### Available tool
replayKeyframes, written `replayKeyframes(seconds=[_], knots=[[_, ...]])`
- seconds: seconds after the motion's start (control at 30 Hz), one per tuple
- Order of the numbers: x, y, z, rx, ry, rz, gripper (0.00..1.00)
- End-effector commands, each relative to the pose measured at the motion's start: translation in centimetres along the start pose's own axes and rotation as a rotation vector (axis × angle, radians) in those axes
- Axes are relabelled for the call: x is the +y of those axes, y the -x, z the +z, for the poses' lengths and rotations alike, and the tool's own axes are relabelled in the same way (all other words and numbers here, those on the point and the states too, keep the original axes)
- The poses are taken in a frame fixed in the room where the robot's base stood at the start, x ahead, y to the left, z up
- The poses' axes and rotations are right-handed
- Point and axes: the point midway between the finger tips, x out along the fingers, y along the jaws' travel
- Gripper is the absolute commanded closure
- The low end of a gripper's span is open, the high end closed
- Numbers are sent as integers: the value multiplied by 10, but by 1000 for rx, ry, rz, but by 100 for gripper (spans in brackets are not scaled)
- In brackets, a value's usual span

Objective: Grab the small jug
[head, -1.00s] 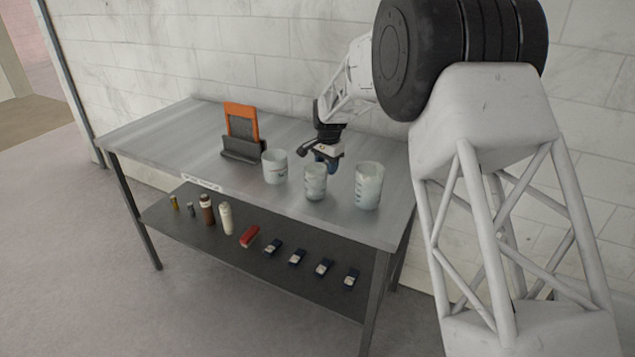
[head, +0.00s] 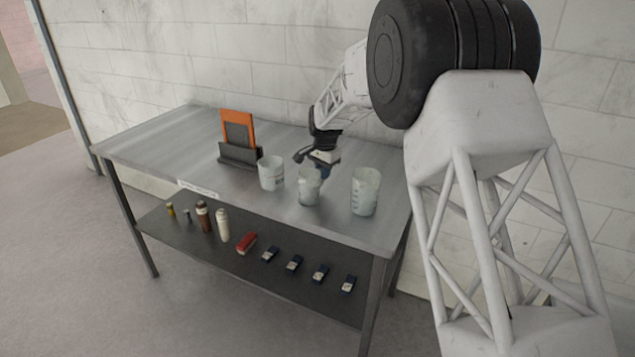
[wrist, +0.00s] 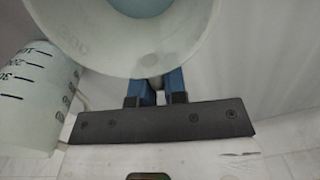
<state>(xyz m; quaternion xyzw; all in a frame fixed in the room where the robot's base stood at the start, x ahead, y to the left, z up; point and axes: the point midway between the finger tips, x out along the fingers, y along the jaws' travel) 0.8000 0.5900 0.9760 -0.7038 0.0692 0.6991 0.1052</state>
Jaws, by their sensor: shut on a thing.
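Three whitish translucent jugs stand in a row on the table. The middle one, the small jug (head: 308,190), is the smallest. My gripper (head: 322,171) is at its back right side, with its blue fingers shut on it. In the wrist view the fingers (wrist: 156,88) meet at the near edge of the small jug (wrist: 130,45), whose round open mouth fills the top. The grip point itself is mostly hidden behind the jug. I cannot tell whether the jug's base touches the table.
One jug (head: 271,174) stands to the left and a taller one (head: 365,192) to the right. A graduated jug (wrist: 35,100) is close beside my gripper in the wrist view. An orange-and-grey holder (head: 238,140) stands at the back. Bottles and small items lie on the lower shelf (head: 170,222).

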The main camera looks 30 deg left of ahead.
Motion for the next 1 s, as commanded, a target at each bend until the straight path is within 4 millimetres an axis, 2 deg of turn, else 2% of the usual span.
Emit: replayKeyframes(seconds=[0.57, 1.0], knots=[[0, 8, 0, 0, 0, 0, 100], [-2, 34, 0, 0, 0, -1, 100]])
